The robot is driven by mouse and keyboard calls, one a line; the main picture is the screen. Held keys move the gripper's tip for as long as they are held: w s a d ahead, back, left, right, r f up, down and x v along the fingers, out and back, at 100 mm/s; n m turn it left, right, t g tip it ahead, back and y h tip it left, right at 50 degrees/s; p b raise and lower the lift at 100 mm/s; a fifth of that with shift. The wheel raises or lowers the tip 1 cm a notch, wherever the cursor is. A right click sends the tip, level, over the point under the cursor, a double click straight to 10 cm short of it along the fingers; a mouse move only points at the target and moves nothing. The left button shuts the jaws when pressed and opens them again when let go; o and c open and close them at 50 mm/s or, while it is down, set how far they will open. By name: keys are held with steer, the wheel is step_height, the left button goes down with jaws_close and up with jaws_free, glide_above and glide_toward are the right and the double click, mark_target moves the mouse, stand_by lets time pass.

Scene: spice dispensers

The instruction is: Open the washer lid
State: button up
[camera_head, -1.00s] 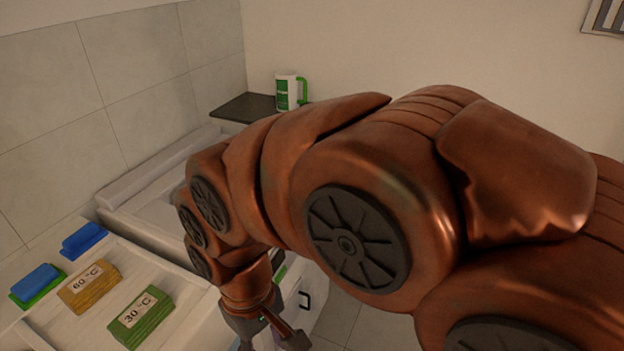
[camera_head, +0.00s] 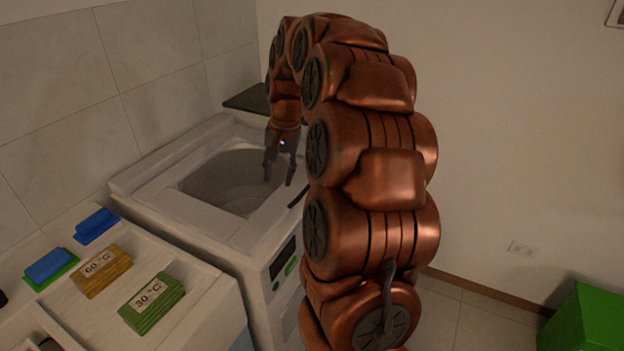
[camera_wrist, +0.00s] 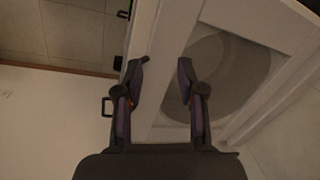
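The white washer (camera_head: 190,213) stands at the middle left with its top facing up. Its lid (camera_head: 262,228) appears to lie flat, a white frame around a grey window or opening with the round drum showing below; I cannot tell if glass covers it. A black handle (camera_head: 298,197) sticks out at the right edge, and shows in the wrist view (camera_wrist: 106,107). My gripper (camera_head: 279,181) points down over the right part of the top, left of and beyond the handle. In the wrist view its fingers (camera_wrist: 161,72) are apart and empty. Whether they touch the lid is unclear.
A white counter (camera_head: 200,325) at the front left bears a 60 °C block (camera_head: 101,271), a green 30 °C block (camera_head: 152,303) and blue sponge-like blocks (camera_head: 97,226). A dark shelf (camera_head: 245,98) is behind the washer. A green box (camera_head: 585,320) stands at the lower right.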

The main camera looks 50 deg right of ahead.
steer(key=d+f+m, duration=0.2)
steer(key=d+m, duration=0.2)
steer(key=d, duration=1)
steer(key=shift+t+h, duration=0.3)
steer(key=shift+t, duration=0.1)
steer(key=shift+w+a+f+p, duration=0.1)
steer(key=shift+w+f+p, duration=0.25)
steer(key=shift+f, duration=0.95)
steer(key=shift+w+a+f+p, duration=0.1)
steer(key=shift+w+f+p, duration=0.25)
steer(key=shift+f, duration=0.95)
steer(key=shift+w+a+f+p, duration=0.1)
steer(key=shift+w+f+p, duration=0.25)
steer(key=shift+f, duration=0.95)
jaws_close()
